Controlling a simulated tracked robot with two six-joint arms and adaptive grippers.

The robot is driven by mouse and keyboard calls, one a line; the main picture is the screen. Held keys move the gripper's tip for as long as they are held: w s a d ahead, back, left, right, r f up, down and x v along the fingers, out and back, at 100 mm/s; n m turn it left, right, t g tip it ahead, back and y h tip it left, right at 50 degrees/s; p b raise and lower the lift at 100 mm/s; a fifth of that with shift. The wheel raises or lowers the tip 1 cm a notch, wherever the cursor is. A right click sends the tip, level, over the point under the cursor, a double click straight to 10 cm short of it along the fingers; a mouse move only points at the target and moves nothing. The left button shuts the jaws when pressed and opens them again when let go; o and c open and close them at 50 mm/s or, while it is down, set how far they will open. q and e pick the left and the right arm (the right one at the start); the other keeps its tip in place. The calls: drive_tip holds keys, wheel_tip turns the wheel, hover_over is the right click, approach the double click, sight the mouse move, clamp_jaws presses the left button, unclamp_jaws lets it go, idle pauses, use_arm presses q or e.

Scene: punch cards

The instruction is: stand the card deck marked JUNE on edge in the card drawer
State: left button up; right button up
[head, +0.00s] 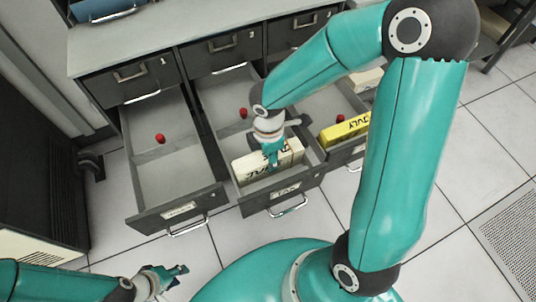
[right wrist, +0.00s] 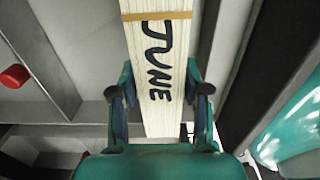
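The JUNE card deck (right wrist: 160,60) is cream with a tan band, its name lettered in black along the card edges. In the head view the deck (head: 253,167) stands on edge inside the middle card drawer (head: 282,205), near its front. Its lettering is partly hidden by my right gripper (head: 272,155). In the right wrist view the fingers of my right gripper (right wrist: 160,85) lie on both sides of the deck, their tips against it. My left gripper (head: 172,274) is empty at the lower left, well away from the drawers; its fingertips are apart.
An open, empty drawer (head: 170,185) with a red knob (head: 160,138) is on the left. The right drawer holds a yellow JULY deck (head: 345,130). A red knob (head: 243,113) is in the middle drawer. A dark cabinet (head: 40,150) stands at the left.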

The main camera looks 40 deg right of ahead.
drive_tip(key=o, duration=0.4)
drive_tip(key=shift+c, duration=0.2)
wheel_tip(320, 180, up, 12)
idle(0.4)
idle(0.3)
